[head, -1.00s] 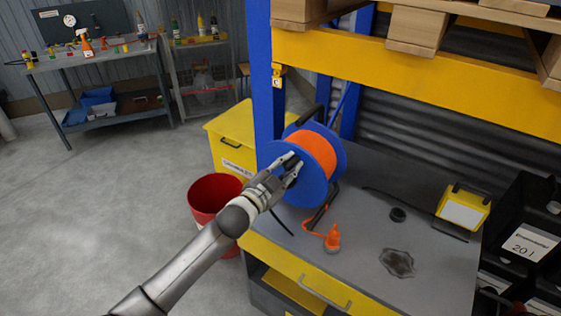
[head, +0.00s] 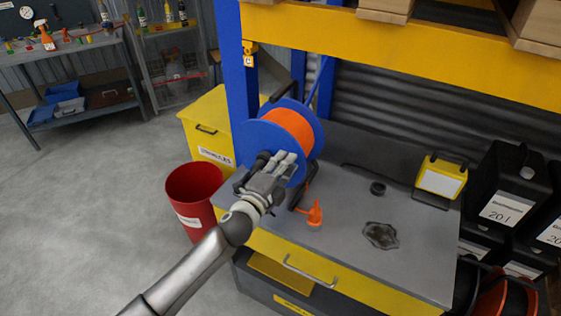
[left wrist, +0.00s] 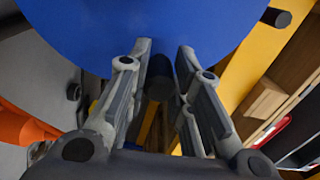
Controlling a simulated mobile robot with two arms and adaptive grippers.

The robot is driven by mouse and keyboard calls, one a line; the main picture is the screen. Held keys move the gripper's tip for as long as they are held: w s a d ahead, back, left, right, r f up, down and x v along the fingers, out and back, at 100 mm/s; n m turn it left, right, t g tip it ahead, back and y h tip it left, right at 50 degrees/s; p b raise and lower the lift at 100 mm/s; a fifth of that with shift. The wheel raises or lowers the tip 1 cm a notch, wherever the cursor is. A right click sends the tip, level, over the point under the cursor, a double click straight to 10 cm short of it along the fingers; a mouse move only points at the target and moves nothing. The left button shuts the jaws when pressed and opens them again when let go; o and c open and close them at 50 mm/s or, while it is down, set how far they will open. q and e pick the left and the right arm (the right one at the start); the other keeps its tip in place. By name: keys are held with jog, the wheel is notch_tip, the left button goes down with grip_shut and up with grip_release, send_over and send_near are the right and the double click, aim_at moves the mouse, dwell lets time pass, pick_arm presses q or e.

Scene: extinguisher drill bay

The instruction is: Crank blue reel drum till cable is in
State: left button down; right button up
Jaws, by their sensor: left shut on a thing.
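The blue reel drum (head: 252,137), wound with orange cable (head: 291,130), stands in a dark frame at the bench's left end. A short cable end with an orange plug (head: 314,214) lies on the bench beside it. My left gripper (head: 277,163) is at the lower part of the drum's near face. In the left wrist view, my left gripper (left wrist: 162,70) is shut on the dark crank handle (left wrist: 161,80), with a finger on each side. The blue drum face (left wrist: 110,25) fills the top there. My right gripper is not in view.
A red bucket (head: 193,190) and a yellow bin (head: 204,118) stand left of the bench. The bench middle is mostly clear.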

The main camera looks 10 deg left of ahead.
pick_arm(q)
jog(key=shift+s+d+f+m, duration=0.1)
jog(key=shift+d+f+m, duration=0.15)
jog(key=shift+f+m, duration=0.4)
jog(key=c, duration=1.3)
grip_release()
jog(key=v, duration=1.2)
jog(key=shift+a, duration=0.1)
